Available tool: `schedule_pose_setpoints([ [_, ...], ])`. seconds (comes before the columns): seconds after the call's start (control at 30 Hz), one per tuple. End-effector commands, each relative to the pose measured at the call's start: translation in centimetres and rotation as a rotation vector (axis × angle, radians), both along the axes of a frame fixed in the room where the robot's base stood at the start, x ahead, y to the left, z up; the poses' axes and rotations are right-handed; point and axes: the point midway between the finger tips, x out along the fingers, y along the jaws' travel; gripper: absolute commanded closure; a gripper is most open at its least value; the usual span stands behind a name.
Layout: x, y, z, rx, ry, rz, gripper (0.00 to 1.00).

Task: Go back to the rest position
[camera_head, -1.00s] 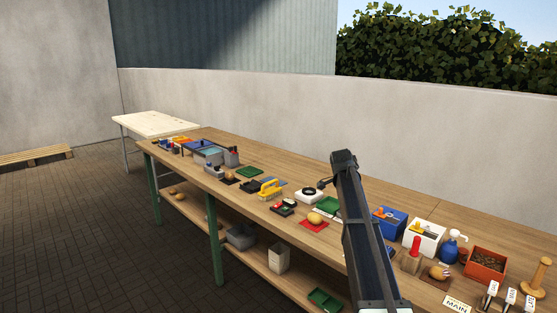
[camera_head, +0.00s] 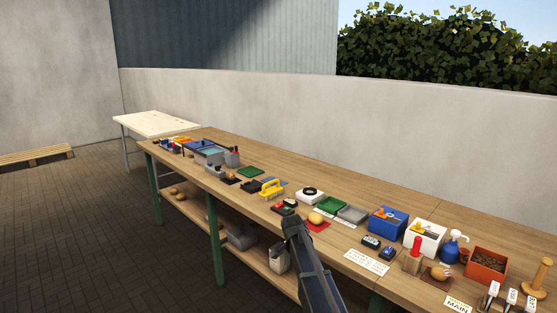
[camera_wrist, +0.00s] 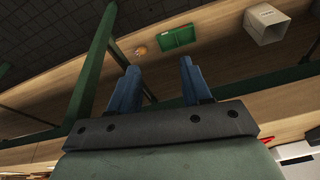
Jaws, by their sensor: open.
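My gripper (camera_wrist: 159,78) shows in the wrist view with its two blue fingers spread apart and nothing between them. Beyond the fingers are the bench's lower shelf (camera_wrist: 205,52) and a green leg (camera_wrist: 92,75). In the head view my dark arm stands at the front edge of the long wooden bench (camera_head: 335,195), low in the picture. The gripper's fingers cannot be made out in that view.
A potato (camera_head: 315,217) lies on a red mat on the bench. A blue box (camera_head: 388,223), a white box (camera_head: 425,237) and a rust-red planter (camera_head: 486,263) stand to the right. The shelf holds a green tray (camera_wrist: 178,37) and a pale bin (camera_wrist: 266,24).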

Motion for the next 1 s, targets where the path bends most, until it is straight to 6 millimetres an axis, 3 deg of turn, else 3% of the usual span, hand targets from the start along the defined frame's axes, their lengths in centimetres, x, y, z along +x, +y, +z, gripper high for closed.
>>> schedule_pose_setpoints([
  [0.03,-1.6,-0.4,-2.3,-0.002,0.029,0.023,0.52],
  [0.2,-6.0,-1.7,-8.8,-0.008,0.122,0.114,0.52],
  [0.5,-15.0,-4.2,-18.9,0.007,0.282,0.274,0.52],
  [0.7,-21.8,-5.6,-24.4,0.034,0.384,0.379,0.52],
  [1.0,-32.7,-7.3,-30.8,0.096,0.528,0.534,0.52],
])
